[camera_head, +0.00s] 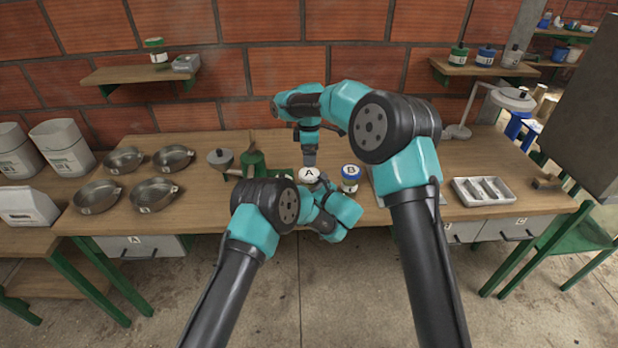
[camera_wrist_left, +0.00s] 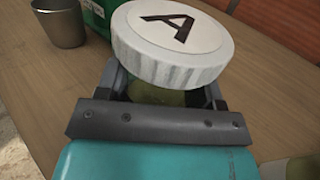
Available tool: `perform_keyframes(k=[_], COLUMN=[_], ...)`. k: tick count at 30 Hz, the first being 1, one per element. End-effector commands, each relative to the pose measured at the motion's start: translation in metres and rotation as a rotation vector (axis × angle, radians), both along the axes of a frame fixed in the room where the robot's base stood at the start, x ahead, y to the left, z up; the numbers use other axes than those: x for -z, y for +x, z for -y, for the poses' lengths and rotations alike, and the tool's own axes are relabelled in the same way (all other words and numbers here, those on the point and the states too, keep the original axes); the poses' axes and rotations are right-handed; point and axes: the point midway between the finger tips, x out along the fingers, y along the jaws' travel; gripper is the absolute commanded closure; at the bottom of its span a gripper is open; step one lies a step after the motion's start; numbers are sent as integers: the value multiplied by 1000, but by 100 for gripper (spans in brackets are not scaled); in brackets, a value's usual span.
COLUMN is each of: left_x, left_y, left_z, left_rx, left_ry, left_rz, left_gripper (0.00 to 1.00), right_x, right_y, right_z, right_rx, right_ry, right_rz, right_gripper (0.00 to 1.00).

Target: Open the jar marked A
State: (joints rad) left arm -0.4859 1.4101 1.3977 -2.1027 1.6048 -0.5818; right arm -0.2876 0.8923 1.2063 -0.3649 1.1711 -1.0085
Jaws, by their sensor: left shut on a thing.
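The jar marked A has a white ribbed lid with a black letter A. It stands near the front edge of the bench in the head view (camera_head: 309,174), and its lid (camera_wrist_left: 172,45) fills the top of the left wrist view. My left gripper (camera_wrist_left: 165,92) is shut on the jar's greenish body, just below the lid; the lid hides most of that body. My right gripper (camera_head: 309,158) points straight down over the back of the lid. Its fingertips are too small to tell open from shut, or touching from apart.
Jar B (camera_head: 350,177), with a blue lid, stands close to the right of jar A. A green machine (camera_head: 253,162) stands to the left. Several metal pans (camera_head: 97,197) lie farther left. A white divided tray (camera_head: 483,191) lies right. The bench (camera_head: 200,205) has bare wood between.

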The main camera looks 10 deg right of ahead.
Motion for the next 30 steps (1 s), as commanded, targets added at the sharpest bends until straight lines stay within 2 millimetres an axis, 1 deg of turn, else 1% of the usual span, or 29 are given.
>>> perform_keyframes(k=[5,8,30], left_x=[0,0,0], left_y=[0,0,0], left_z=[0,0,0], left_rx=[0,0,0], left_ry=[0,0,0], left_rz=[0,0,0], left_gripper=[100,100,100], right_x=[0,0,0], right_y=[0,0,0], right_z=[0,0,0], right_rx=[103,209,1185], right_ry=[0,0,0], right_rz=[0,0,0], right_gripper=[7,7,7])
